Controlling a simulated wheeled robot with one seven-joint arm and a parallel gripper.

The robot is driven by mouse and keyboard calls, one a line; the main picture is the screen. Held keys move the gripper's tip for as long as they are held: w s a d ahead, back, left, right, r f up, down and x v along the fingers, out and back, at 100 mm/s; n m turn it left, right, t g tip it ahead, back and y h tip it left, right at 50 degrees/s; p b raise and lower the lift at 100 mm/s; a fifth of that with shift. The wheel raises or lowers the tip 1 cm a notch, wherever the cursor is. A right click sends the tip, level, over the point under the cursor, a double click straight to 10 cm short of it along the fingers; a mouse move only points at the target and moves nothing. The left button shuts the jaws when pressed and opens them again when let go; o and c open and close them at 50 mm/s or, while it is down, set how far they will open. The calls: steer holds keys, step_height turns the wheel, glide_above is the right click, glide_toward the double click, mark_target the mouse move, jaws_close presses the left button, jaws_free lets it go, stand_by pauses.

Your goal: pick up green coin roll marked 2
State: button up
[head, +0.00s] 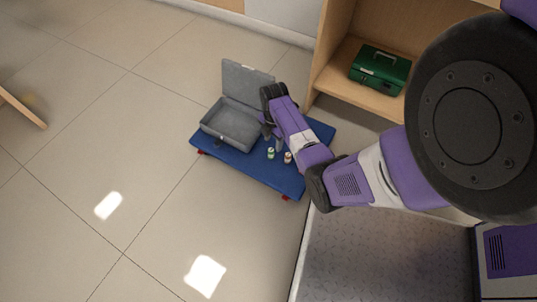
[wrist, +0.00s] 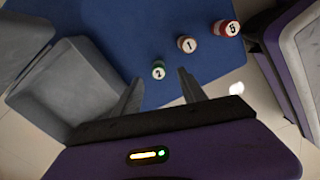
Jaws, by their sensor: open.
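The green coin roll marked 2 (wrist: 158,70) stands on the blue platform (wrist: 90,22) in the wrist view, with its numbered end facing the camera. In the head view a small green roll (head: 270,153) shows on the platform, just below my gripper. My gripper (wrist: 160,82) is open, its two fingers spread to the left and right of the green roll in the picture. Nothing is between the fingers that I can see as gripped. Whether the fingertips are level with the roll or above it, I cannot tell.
A roll marked 1 (wrist: 187,44) and a red roll marked 5 (wrist: 226,29) stand to the upper right of the green one. An open grey case (head: 232,122) sits on the platform's left. A shelf holds a green box (head: 380,69).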

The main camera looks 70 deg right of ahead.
mark_target(271, 150)
steer(key=f+b, duration=0.1)
steer(key=f, duration=0.1)
steer(key=f+b, duration=0.3)
steer(key=f, duration=0.2)
steer(key=shift+w+a, duration=0.15)
steer(key=shift+w, duration=0.15)
steer(key=shift+r, duration=0.15)
jaws_close()
